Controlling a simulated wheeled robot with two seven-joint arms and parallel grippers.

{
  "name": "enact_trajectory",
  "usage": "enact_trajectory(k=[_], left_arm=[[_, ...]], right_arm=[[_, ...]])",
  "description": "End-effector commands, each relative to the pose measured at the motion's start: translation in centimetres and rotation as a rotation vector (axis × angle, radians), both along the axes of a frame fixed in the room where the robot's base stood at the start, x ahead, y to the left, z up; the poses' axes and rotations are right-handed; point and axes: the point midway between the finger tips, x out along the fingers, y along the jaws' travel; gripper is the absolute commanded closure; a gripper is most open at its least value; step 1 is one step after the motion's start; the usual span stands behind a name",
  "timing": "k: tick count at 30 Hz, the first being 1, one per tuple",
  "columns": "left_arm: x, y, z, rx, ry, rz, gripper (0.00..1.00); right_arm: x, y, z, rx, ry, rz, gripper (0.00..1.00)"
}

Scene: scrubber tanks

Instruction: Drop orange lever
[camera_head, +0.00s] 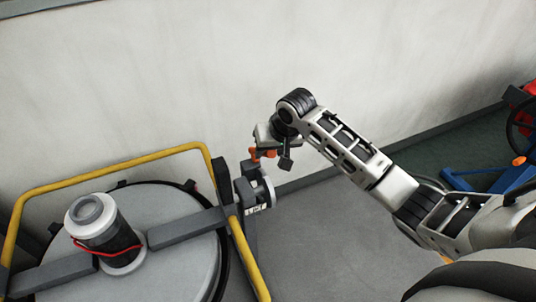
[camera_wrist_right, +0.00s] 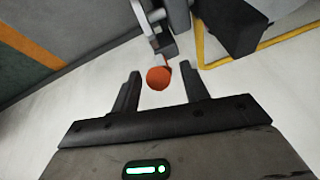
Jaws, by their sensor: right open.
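The orange lever (camera_head: 262,153) is beside a grey fitting at the right of the tank in the head view. In the right wrist view its round orange end (camera_wrist_right: 158,77) appears between the fingertips. My right gripper (camera_head: 279,153) is open at the lever, with a dark finger on each side of the orange end in the wrist view. I see gaps on both sides there, and I cannot tell whether anything touches. The gripper hides part of the lever in the head view. My left gripper is not in view.
A round grey tank lid (camera_head: 180,262) with a cylindrical motor (camera_head: 104,232) fills the lower left. A yellow rail (camera_head: 110,168) runs around it. A pale wall (camera_head: 150,90) stands close behind. Blue and red equipment (camera_head: 490,180) is at the far right. Grey floor lies between.

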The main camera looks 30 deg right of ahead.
Motion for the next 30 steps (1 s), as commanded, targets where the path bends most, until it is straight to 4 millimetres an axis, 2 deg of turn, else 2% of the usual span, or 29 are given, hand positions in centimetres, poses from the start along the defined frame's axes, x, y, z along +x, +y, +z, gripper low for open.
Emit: enact_trajectory(k=[6,17,22,30], left_arm=[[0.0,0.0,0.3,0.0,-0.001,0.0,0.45],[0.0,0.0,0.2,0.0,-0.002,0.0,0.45],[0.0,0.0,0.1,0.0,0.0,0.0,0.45],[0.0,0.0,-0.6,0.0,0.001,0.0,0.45]], right_arm=[[1.0,0.2,-2.2,0.0,0.001,0.0,0.55],[1.2,0.3,-2.7,0.0,-0.001,0.001,0.55],[1.2,0.2,-2.7,0.0,-0.001,0.001,0.99],[1.9,1.0,-3.1,0.001,-0.017,0.014,1.0]])
